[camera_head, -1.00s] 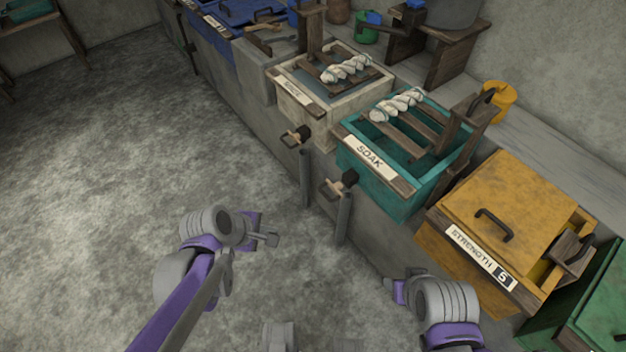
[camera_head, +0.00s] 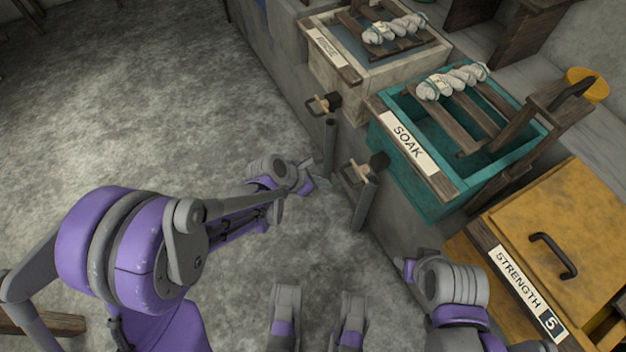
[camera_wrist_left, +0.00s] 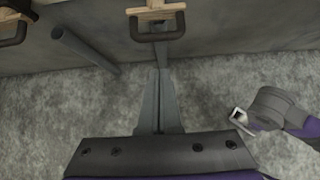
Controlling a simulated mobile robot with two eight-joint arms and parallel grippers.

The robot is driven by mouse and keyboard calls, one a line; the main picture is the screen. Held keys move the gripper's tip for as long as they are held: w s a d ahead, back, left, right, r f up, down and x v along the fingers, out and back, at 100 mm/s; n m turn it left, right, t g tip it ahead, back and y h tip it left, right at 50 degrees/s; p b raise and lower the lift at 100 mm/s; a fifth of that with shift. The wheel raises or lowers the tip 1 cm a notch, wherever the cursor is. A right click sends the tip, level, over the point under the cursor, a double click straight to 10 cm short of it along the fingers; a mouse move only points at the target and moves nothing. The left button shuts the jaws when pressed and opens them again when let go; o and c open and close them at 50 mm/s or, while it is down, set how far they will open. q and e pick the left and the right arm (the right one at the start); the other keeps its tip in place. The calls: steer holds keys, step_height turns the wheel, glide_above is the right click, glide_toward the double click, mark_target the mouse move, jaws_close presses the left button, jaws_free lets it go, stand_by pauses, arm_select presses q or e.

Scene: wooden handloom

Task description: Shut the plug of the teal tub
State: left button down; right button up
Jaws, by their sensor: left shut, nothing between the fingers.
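The teal tub (camera_head: 398,172) with the SOAK label stands at right of centre in the head view. Its plug (camera_head: 376,165), a wooden block with a dark bar handle, sticks out low on the wall at the tub's left front. The plug also shows at the top centre of the left wrist view (camera_wrist_left: 157,20). My left gripper (camera_head: 314,164) is shut and empty, left of the plug and apart from it. In the left wrist view its fingers (camera_wrist_left: 160,75) point towards the handle. My right gripper (camera_head: 406,268) is below the tub; its fingers are unclear.
Grey pipes (camera_head: 364,205) stand below the plugs. A white tub (camera_head: 350,95) with a similar plug (camera_head: 323,104) is farther back. A yellow box (camera_head: 545,220) stands in front of the teal tub at right. The grey floor (camera_head: 150,100) at left is open.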

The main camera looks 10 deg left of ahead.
mark_target(347, 177)
arm_select(q)
steer(key=w+d, duration=0.1)
steer(key=w+d+f, duration=0.1)
steer(key=d, duration=0.1)
steer(key=shift+w+d+f+b, duration=0.2)
steer(key=shift+w+d+b, duration=0.1)
steer(key=shift+w, duration=0.05)
steer(key=w+d, duration=0.2)
steer(key=d, duration=0.1)
stand_by(0.3)
steer(key=shift+r, duration=0.1)
